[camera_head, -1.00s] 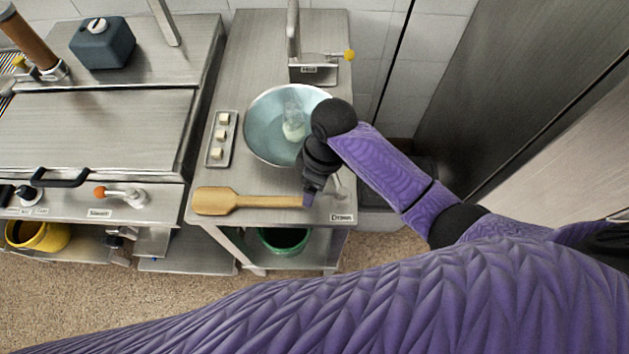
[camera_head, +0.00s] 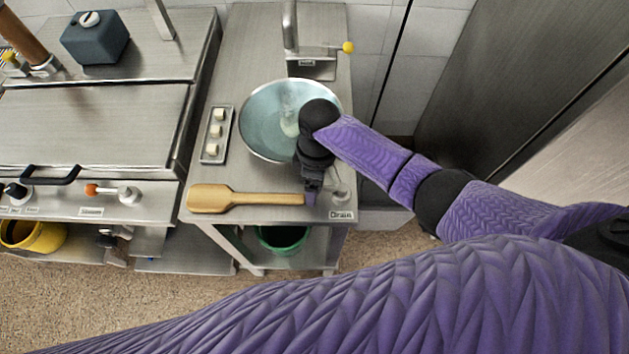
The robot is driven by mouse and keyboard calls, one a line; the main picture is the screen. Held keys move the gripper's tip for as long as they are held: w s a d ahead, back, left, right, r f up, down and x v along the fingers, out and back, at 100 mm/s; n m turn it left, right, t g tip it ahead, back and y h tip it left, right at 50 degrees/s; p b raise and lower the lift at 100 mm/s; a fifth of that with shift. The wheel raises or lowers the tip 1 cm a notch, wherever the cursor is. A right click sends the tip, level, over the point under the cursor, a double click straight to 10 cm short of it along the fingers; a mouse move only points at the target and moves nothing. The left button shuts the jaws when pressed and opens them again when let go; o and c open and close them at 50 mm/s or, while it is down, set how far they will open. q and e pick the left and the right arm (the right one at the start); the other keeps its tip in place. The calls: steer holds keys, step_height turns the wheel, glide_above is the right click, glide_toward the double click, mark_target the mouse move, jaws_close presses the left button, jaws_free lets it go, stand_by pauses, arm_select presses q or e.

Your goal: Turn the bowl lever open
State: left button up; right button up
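The round bowl (camera_head: 258,125), pale blue inside with a metal rim, is set in the steel counter. A pale glassy shape shows inside it, and my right wrist covers its right edge. A small metal lever-like fitting (camera_head: 341,194) stands at the counter's front right, by a label reading "Drain" (camera_head: 341,215). My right gripper (camera_head: 311,196) points down over the counter front, just left of this fitting and at the end of the wooden paddle's handle. Whether it touches either, and its finger opening, cannot be made out. My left gripper is not in view.
The wooden paddle (camera_head: 215,198) lies along the counter front. A tap lever with a yellow knob (camera_head: 348,47) is behind the bowl. A tray of pale cubes (camera_head: 216,134) is at left. A green bucket (camera_head: 283,240) is below. A tall metal panel (camera_head: 500,80) bounds the right.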

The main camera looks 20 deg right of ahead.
jaws_close()
stand_by(1.3)
